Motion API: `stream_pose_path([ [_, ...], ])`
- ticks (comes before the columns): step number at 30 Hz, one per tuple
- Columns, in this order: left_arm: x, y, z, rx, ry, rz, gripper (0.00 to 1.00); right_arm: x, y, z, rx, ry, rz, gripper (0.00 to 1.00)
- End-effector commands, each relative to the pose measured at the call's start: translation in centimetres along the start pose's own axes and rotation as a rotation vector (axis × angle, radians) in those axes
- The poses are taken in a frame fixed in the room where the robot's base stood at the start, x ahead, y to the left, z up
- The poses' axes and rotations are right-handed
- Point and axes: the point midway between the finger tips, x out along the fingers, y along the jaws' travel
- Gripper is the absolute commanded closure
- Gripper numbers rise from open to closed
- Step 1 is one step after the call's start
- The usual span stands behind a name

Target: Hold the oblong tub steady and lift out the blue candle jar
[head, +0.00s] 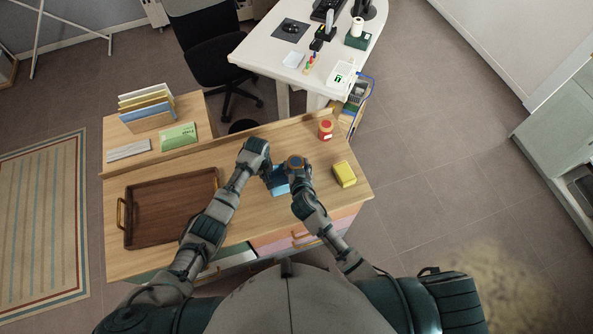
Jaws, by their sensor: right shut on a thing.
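The oblong tub (280,188) is a small blue shape on the wooden desk, partly hidden between my two hands. My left gripper (267,170) is at its left side, and its fingers are too small and covered to read. My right gripper (296,171) is at the tub's right end, shut on the candle jar, whose round brown top (295,161) shows. The jar's blue body is mostly hidden by the hand. I cannot tell whether the jar is clear of the tub.
A brown wooden tray (172,203) fills the desk's left part. A yellow block (344,174) and a red jar (326,130) stand to the right. A green box (178,137) and file holder (147,108) are at the back left. A raised ledge (225,143) runs behind.

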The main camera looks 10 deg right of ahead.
Motion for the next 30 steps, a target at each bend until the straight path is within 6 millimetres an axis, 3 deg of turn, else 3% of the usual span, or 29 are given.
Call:
stream_pose_path([
  [6,0.0,0.0,0.0,0.000,0.000,0.000,1.00,-1.5,0.0,-3.2,0.002,0.004,-0.001,0.89],
  [16,0.0,0.0,0.0,0.000,0.000,0.000,1.00,-1.8,0.0,-3.8,-0.001,0.002,0.000,0.89],
  [21,0.0,0.0,0.0,0.000,0.000,0.000,0.65,-1.8,0.0,-3.8,-0.001,0.002,0.000,0.89],
  [30,-0.2,0.0,0.0,0.000,0.000,0.000,0.65,-1.8,0.0,-3.8,-0.001,0.002,0.000,0.89],
])
